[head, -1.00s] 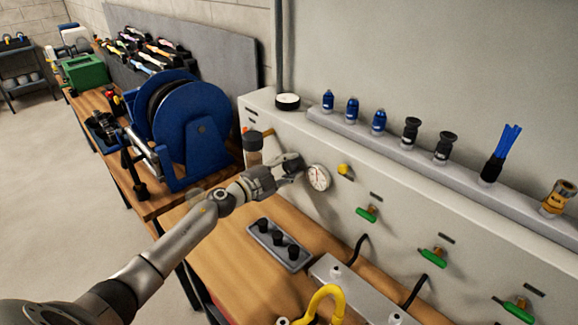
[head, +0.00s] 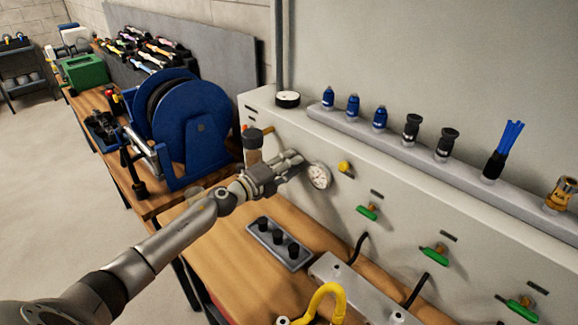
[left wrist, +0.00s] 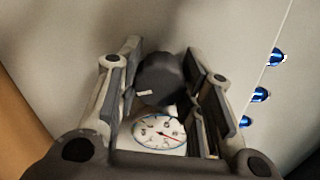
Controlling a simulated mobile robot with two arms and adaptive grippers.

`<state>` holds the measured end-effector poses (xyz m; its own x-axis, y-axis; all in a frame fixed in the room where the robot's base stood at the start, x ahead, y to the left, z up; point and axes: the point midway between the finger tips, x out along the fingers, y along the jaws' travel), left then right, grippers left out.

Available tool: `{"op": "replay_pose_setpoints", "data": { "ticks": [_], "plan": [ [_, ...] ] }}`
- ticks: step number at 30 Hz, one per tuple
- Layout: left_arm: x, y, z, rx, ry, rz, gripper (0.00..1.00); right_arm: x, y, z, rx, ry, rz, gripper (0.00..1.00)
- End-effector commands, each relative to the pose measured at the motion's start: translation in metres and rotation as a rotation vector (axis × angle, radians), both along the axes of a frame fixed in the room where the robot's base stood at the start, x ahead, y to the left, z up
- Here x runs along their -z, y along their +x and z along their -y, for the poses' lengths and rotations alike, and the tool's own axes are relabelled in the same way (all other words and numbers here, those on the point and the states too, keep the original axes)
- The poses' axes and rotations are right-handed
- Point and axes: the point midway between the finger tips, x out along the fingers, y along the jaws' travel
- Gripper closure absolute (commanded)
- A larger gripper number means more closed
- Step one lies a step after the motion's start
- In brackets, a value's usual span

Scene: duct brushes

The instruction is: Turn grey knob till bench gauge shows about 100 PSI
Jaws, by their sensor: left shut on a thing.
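The grey knob (left wrist: 162,78) is dark grey with a small pale mark, and sits between the fingers of my left gripper in the left wrist view. My left gripper (head: 290,163) is shut on it at the pale panel; the gripper hides the knob in the head view. The bench gauge (head: 319,175) is a round white dial just right of the gripper. The gauge also shows in the left wrist view (left wrist: 160,132), with a red needle toward the picture's lower right. Its numbers are too small to read. My right gripper is not in view.
A yellow knob (head: 344,167) and several green-handled valves (head: 368,212) are on the panel to the right. A blue hose reel (head: 190,130) stands left of my arm. A grey tray (head: 262,238) with black fittings lies on the wooden bench below.

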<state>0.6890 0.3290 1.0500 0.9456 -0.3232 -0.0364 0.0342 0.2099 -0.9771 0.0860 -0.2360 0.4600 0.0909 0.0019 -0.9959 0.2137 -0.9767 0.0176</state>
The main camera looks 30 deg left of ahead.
Motion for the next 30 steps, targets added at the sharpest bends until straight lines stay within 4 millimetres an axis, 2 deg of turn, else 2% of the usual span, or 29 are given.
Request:
{"op": "replay_pose_setpoints", "data": {
  "ticks": [16, 17, 22, 30],
  "plan": [
    [0.0039, -0.0011, 0.0013, 0.004, 0.028, 0.002, 0.89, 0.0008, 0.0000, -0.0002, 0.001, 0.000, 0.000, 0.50],
    [0.0039, -0.0012, 0.0014, 0.004, 0.028, 0.002, 0.64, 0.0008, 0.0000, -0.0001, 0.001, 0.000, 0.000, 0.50],
    [0.0029, -0.0008, 0.0010, 0.003, 0.027, 0.004, 0.42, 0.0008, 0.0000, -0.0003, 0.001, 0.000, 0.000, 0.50],
    [0.0014, -0.0004, 0.0004, 0.002, 0.026, 0.007, 0.42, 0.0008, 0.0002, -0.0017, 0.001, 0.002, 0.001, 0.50]
  ]
}}
